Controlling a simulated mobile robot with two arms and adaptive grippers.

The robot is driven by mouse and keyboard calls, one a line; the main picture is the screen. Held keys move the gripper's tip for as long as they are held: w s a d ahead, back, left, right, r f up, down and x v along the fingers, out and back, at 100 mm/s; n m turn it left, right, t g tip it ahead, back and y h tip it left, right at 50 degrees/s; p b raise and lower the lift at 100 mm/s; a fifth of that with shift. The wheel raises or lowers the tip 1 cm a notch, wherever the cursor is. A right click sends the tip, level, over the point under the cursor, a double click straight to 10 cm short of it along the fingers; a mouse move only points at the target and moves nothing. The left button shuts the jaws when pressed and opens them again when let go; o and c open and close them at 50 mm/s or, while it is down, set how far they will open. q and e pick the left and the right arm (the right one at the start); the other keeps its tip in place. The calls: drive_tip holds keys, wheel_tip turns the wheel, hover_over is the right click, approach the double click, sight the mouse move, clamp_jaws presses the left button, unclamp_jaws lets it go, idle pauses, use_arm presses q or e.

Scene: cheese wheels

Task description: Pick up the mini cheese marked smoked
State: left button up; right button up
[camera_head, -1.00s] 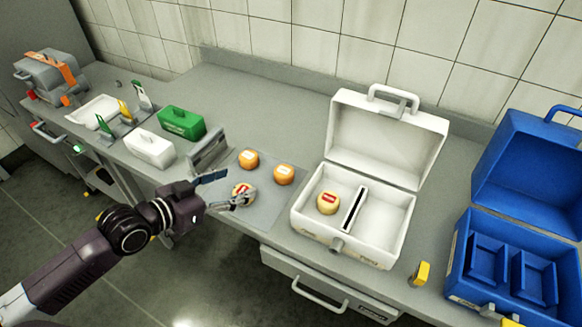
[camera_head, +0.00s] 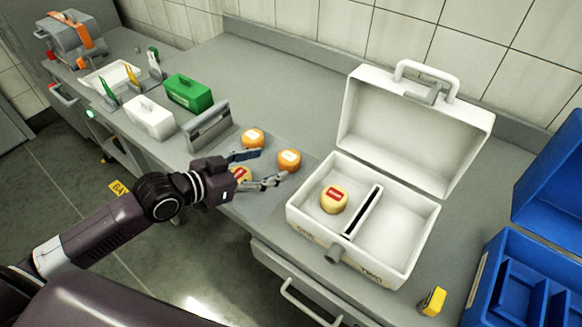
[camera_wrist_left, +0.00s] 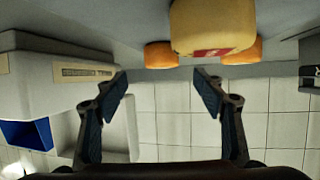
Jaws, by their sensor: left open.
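Several small round mini cheeses show in the head view; their label words are too small to read. Two orange ones with pale labels, one farther back (camera_head: 252,138) and one to its right (camera_head: 289,161), stand on a grey mat (camera_head: 262,205). A yellow cheese with a red label (camera_head: 240,174) stands nearer, partly hidden by my left gripper (camera_head: 259,169). That gripper is open and empty, its fingers pointing right around this spot. In the wrist view the yellow cheese (camera_wrist_left: 212,22) is above and beyond the open fingertips (camera_wrist_left: 164,84). My right gripper is not seen.
An open white case (camera_head: 408,232) holds another yellow, red-labelled cheese (camera_head: 334,200) in its left compartment. A blue case (camera_head: 480,285) and small yellow object (camera_head: 433,301) are at right. A grey upright holder (camera_head: 208,128), white box (camera_head: 150,118) and green box (camera_head: 189,93) stand left.

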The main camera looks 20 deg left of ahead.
sight(281, 162)
use_arm(q)
wheel_tip(281, 162, down, 2)
drive_tip(key=shift+w+d+f+b, duration=0.1)
drive_tip(key=shift+w+b, duration=0.05)
drive_tip(key=shift+b, duration=0.4)
drive_tip(key=shift+w+d, duration=0.15)
drive_tip(key=shift+w, duration=0.2)
drive_tip(key=shift+x, duration=0.75)
drive_tip(key=x, duration=0.1)
drive_tip(key=p+x, duration=0.1)
drive_tip(key=x, duration=0.3)
drive_tip(key=shift+w+r+p, duration=0.1)
drive_tip(key=shift+r+p, duration=0.3)
drive_tip(key=shift+r, duration=0.05)
drive_tip(key=shift+w+d+f, duration=0.15)
drive_tip(key=shift+w+f, duration=0.05)
drive_tip(key=shift+w, duration=0.05)
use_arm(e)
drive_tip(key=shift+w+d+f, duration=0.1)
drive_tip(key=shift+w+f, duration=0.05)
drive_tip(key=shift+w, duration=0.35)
use_arm(q)
drive_tip(key=shift+s, duration=0.1)
drive_tip(key=shift+c, duration=0.3)
drive_tip(key=shift+r, duration=0.1)
drive_tip(key=c, duration=1.3)
